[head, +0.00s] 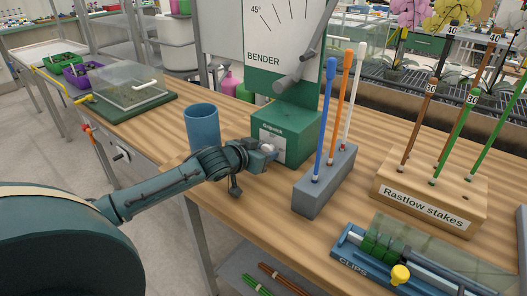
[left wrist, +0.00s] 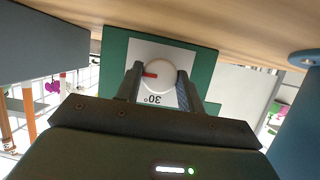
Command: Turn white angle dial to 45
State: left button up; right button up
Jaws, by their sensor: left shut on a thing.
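The white angle dial (left wrist: 160,73) is a round knob with a red mark on the front of the green bender base (head: 303,124). In the left wrist view the red mark points to the left, and an upside-down "30°" shows on the white plate (left wrist: 160,100) beside the knob. In the head view the dial (head: 268,147) is partly hidden by my left gripper (head: 270,151). My left gripper, also in the left wrist view (left wrist: 158,82), is shut on the dial with one finger on each side. My right gripper is not in view.
A blue cup (head: 202,127) stands close behind my left arm. A grey block (head: 325,181) with blue, orange and white rods stands right of the bender. The bender's grey lever (head: 308,62) rises above.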

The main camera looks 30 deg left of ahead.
pick_arm(q)
jog(key=o, duration=1)
jog(key=shift+s, duration=0.1)
jog(key=p+v, duration=0.1)
jog(key=v, duration=1.2)
